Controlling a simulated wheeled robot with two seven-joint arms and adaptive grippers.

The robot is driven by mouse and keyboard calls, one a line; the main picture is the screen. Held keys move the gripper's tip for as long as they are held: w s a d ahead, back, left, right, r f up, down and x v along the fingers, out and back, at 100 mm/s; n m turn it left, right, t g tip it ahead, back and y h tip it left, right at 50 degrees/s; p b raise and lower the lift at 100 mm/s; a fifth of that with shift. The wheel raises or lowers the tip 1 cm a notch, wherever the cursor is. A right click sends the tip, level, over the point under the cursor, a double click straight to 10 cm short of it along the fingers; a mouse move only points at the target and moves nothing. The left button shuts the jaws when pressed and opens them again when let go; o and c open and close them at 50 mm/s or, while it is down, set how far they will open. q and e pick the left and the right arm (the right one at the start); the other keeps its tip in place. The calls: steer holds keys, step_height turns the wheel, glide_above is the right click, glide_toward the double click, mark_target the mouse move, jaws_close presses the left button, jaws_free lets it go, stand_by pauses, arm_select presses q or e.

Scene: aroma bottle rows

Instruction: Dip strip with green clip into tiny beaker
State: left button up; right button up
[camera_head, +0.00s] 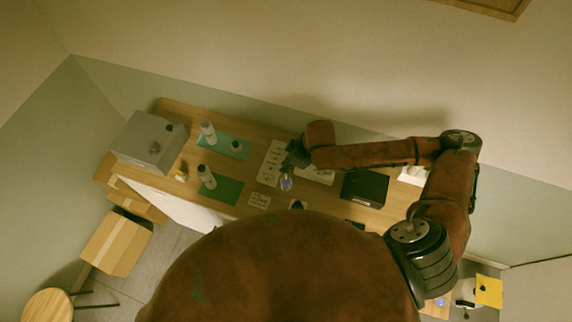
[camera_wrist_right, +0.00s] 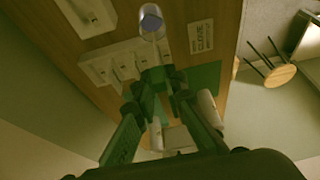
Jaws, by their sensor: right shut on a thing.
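My right gripper (camera_head: 296,157) is above the table, and its fingertips (camera_wrist_right: 163,76) are shut on a thin pale strip (camera_wrist_right: 155,45) in the right wrist view. The strip points away from the fingertips toward the tiny beaker (camera_wrist_right: 151,20). Its far end is at the beaker's edge in that view; I cannot tell whether it is inside. The clip is largely hidden between the fingers, so its colour is unclear. The small clear beaker with a bluish look also shows in the head view (camera_head: 286,183), just below the gripper. My left gripper is not in view.
White strip racks (camera_head: 270,163) lie beside the gripper; one shows several clips in the wrist view (camera_wrist_right: 112,66). A printed card (camera_head: 260,200) lies near the beaker. Bottles stand on a teal mat (camera_head: 240,153) and a green mat (camera_head: 228,192). A black tray (camera_head: 365,187) lies right, a grey box (camera_head: 140,140) left.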

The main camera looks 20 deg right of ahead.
steer(key=shift+f+b, duration=0.55)
steer(key=shift+f, duration=1.4)
stand_by(0.4)
steer(key=shift+r, duration=0.1)
step_height(320, 180, up, 2)
steer(key=p, duration=0.2)
steer(key=shift+r+p, duration=0.15)
steer(key=shift+p, duration=0.25)
steer(key=shift+r+p, duration=0.75)
steer(key=shift+r, duration=1.45)
